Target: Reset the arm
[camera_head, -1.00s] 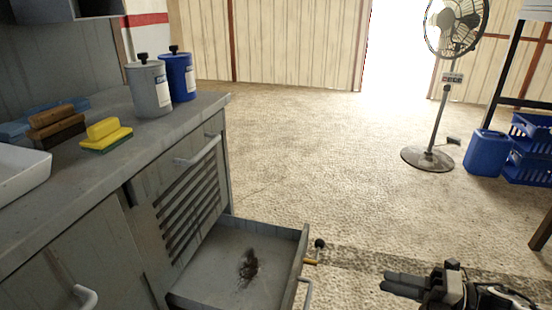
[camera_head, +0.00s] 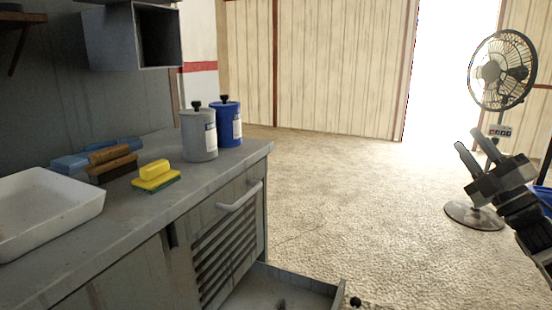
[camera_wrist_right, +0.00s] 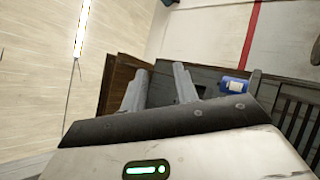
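My right gripper (camera_head: 466,152) is raised at the right side of the head view, in the air in front of the fan. Its two fingers are apart with nothing between them. In the right wrist view the fingers (camera_wrist_right: 158,88) also show apart and empty. My left gripper is not in the head view.
A grey counter (camera_head: 215,178) on the left holds a white tray (camera_head: 85,215), brushes, a yellow sponge (camera_head: 155,172), a grey bottle (camera_head: 199,138) and a blue bottle (camera_head: 229,125). An open drawer (camera_head: 300,280) juts out below. A fan (camera_head: 500,85) stands at right; the middle floor is clear.

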